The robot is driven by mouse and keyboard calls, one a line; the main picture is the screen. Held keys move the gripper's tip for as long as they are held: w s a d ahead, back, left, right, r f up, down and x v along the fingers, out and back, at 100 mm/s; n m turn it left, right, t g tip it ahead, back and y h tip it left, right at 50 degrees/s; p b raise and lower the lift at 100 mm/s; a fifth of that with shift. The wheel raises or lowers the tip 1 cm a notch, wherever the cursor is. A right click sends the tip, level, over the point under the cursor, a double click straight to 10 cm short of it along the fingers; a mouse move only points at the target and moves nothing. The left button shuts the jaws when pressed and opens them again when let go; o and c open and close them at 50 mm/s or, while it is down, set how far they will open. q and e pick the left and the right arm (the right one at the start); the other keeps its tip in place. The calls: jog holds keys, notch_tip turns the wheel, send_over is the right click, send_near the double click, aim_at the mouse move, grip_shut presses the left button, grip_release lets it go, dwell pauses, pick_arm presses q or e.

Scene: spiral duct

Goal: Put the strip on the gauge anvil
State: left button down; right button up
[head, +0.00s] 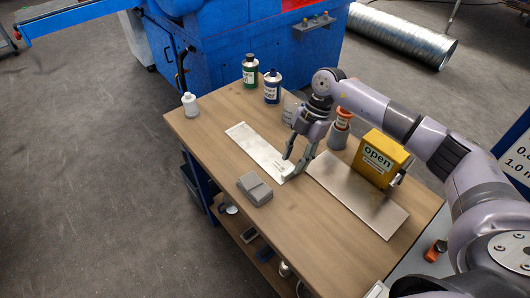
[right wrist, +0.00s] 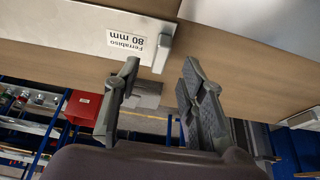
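A long pale metal strip (head: 255,146) lies flat on the workbench, left of the middle. In the right wrist view the strip (right wrist: 85,22) carries a white label reading "Ferrabiso 80 mm" and has a small raised grey piece (right wrist: 162,47) at its near end. My right gripper (head: 289,167) is open at that near end; its fingertips (right wrist: 160,66) are apart with nothing clearly held between them. I cannot tell whether they touch the strip. A grey stepped block (head: 255,188) sits left of the strip's near end. I cannot tell which thing is the gauge anvil. My left gripper is not in view.
A wide metal plate (head: 350,192) lies to the right, beside a yellow "open" box (head: 377,158). A green bottle (head: 250,71), a blue bottle (head: 272,87) and a white bottle (head: 190,105) stand at the back. An orange-topped container (head: 342,122) stands near my forearm.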

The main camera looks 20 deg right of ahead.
aim_at(289, 170)
jog(key=shift+x, duration=1.8)
grip_shut()
